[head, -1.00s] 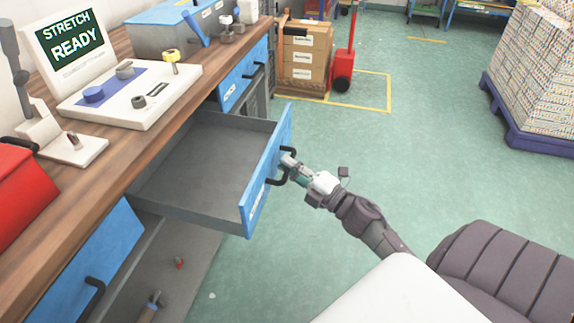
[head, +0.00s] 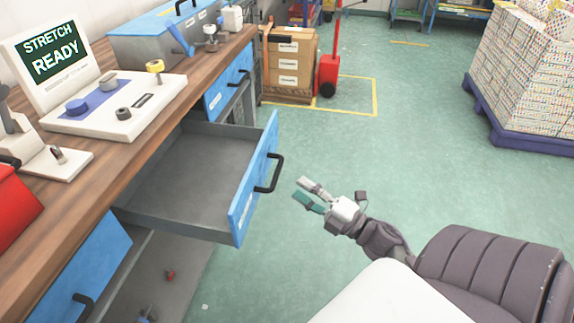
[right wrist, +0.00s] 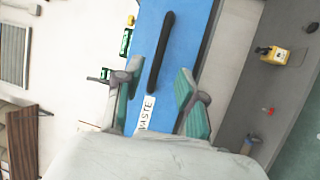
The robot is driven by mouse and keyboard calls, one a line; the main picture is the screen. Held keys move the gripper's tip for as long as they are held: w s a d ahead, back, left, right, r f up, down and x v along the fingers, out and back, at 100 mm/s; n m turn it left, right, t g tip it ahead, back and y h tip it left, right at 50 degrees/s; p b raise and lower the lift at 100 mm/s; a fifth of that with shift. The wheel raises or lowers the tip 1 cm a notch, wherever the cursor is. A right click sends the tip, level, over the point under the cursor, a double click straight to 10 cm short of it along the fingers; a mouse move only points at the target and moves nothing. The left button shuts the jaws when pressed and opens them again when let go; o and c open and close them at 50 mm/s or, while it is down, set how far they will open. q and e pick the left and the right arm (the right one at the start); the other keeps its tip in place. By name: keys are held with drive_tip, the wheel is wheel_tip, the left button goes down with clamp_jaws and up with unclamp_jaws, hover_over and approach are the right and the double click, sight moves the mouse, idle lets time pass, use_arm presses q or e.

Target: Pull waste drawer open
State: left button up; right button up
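The waste drawer (head: 190,180) stands pulled well out from the bench, and its grey inside looks empty. Its blue front (head: 240,210) carries a black bar handle (head: 273,173). In the right wrist view the front shows a "WASTE" label (right wrist: 147,113) and the handle (right wrist: 162,50). My right gripper (head: 304,190) is open and empty, a short way to the right of the handle and apart from it. In the right wrist view the open fingers (right wrist: 157,82) spread on either side of the blue front. My left gripper is not in view.
The wooden bench top (head: 110,160) holds a "STRETCH READY" screen (head: 50,55) and a control panel (head: 120,105). Below the drawer is a grey shelf (head: 180,270) with small items. Cartons (head: 290,65) and a red pallet jack (head: 328,75) stand behind.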

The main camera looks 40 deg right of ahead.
drive_tip(key=v, duration=0.3)
drive_tip(key=shift+s+d, duration=0.1)
drive_tip(key=shift+s, duration=0.3)
drive_tip(key=shift+f, duration=0.1)
